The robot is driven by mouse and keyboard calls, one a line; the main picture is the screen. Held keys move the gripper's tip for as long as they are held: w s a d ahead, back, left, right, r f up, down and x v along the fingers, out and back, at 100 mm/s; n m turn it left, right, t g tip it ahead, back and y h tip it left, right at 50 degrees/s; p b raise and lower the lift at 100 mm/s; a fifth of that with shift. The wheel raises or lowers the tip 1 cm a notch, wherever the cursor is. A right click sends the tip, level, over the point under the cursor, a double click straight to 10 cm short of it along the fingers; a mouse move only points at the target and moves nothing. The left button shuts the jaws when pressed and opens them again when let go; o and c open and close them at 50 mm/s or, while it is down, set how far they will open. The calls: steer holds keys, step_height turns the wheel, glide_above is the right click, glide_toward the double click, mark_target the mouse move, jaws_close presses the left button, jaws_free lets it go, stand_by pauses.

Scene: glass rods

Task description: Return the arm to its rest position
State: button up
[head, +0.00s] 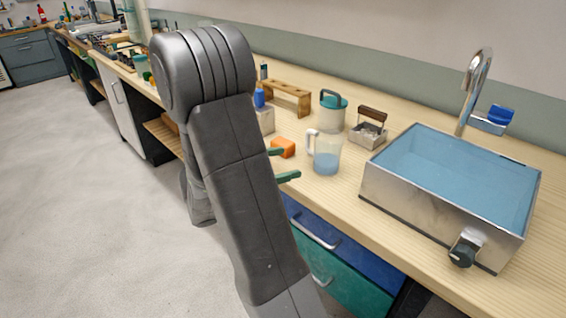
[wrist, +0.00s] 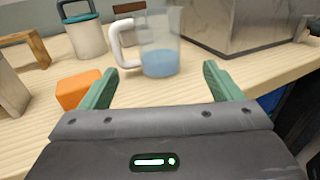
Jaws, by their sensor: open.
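My gripper (wrist: 160,95) is open and empty in the wrist view, its two green fingers spread apart at the front edge of the wooden bench (head: 344,191). In the head view my grey arm crosses the middle, and the green fingertips (head: 284,164) show just past its right side. A clear beaker with a white handle and blue liquid (head: 326,160) stands upright beyond the fingers; it also shows in the wrist view (wrist: 160,62). An orange block (head: 284,148) lies on the bench, in the wrist view (wrist: 77,90) close to the left finger but seemingly apart from it.
A metal water bath (head: 415,200) with a dark knob stands at the right. Behind the beaker are a teal-lidded container (head: 333,111), a small handled caddy (head: 368,132) and a wooden rack (head: 285,97). Blue and teal drawers (head: 325,235) lie below the bench edge. Open floor (head: 90,190) is at the left.

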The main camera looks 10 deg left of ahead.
mark_target(316, 155)
steer(key=x, duration=1.2)
steer(key=shift+d+f+b, duration=0.1)
steer(key=shift+b, duration=0.25)
steer(key=shift+s, duration=0.1)
